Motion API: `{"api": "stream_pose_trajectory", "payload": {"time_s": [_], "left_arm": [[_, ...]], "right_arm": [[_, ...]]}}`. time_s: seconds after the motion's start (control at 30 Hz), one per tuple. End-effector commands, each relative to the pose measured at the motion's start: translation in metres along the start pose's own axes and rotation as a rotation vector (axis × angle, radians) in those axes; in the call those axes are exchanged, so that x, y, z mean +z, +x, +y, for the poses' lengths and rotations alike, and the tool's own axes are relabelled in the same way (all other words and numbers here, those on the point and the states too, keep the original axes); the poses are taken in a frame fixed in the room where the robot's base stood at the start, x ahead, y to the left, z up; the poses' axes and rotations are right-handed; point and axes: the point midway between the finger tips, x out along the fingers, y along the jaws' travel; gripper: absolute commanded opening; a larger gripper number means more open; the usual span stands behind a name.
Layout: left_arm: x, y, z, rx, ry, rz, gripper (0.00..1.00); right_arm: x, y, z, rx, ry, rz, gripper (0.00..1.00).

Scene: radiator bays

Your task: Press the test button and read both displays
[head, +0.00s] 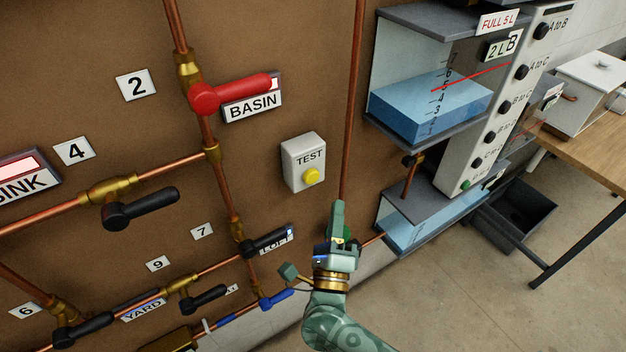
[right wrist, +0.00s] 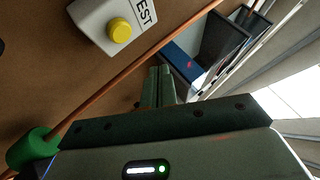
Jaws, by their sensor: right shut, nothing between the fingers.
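The white TEST box (head: 304,162) with its yellow button (head: 311,175) is fixed on the brown wall panel. The box (right wrist: 98,18) and the yellow button (right wrist: 119,31) also show at the top left of the right wrist view. My right gripper (head: 338,207) is shut and empty, below and to the right of the button and apart from it. The BASIN display (head: 276,82) is partly hidden behind a red lever. The SINK display (head: 19,168) is lit pale with a red edge, cut off at the left. I read no value on either. My left gripper is out of view.
A vertical copper pipe (head: 353,100) runs between the TEST box and the water tanks (head: 420,110). The red lever (head: 230,94) and several black levers sit on the pipes at left. A wooden table (head: 590,150) stands at right.

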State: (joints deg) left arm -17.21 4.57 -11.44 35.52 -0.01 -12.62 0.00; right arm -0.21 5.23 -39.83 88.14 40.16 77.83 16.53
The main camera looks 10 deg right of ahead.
Motion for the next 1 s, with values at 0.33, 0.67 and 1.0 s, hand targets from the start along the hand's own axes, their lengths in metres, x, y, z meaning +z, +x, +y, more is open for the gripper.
{"api": "stream_pose_trajectory", "payload": {"time_s": [0.33,0.67,1.0], "left_arm": [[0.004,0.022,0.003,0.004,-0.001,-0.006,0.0],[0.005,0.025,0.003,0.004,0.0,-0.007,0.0],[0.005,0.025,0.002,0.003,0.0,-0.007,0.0]], "right_arm": [[0.023,0.031,0.025,0.0,-0.001,0.0,0.0],[0.03,0.04,0.03,0.001,-0.001,0.0,0.0],[0.029,0.04,0.029,0.0,-0.001,-0.001,0.0]]}}
